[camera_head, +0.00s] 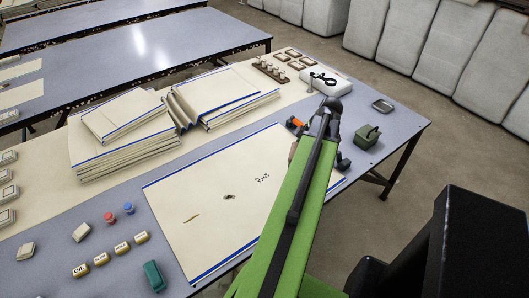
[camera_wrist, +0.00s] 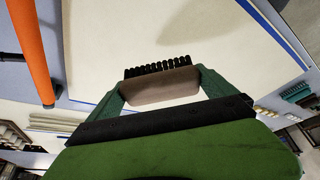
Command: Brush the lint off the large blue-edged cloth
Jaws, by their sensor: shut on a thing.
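The large blue-edged cloth (camera_head: 215,235) lies flat on the near table; my arm covers part of its right side. A dark clump (camera_head: 229,197), a group of small dark specks (camera_head: 262,178) and a thin brown strand (camera_head: 191,218) lie on it. In the wrist view, my gripper (camera_wrist: 160,88) is shut on a brush with a brown body (camera_wrist: 158,92) and a row of black bristles (camera_wrist: 157,68). The cloth (camera_wrist: 165,30) shows beyond the bristles; I cannot tell whether they touch it.
Folded cloth stacks (camera_head: 120,135) stand behind the cloth. An orange object (camera_head: 295,122) lies near its far corner, with a dark green box (camera_head: 366,136) and a small tray (camera_head: 382,105) to the right. Small labelled blocks (camera_head: 101,259) and a teal block (camera_head: 153,276) lie at front left.

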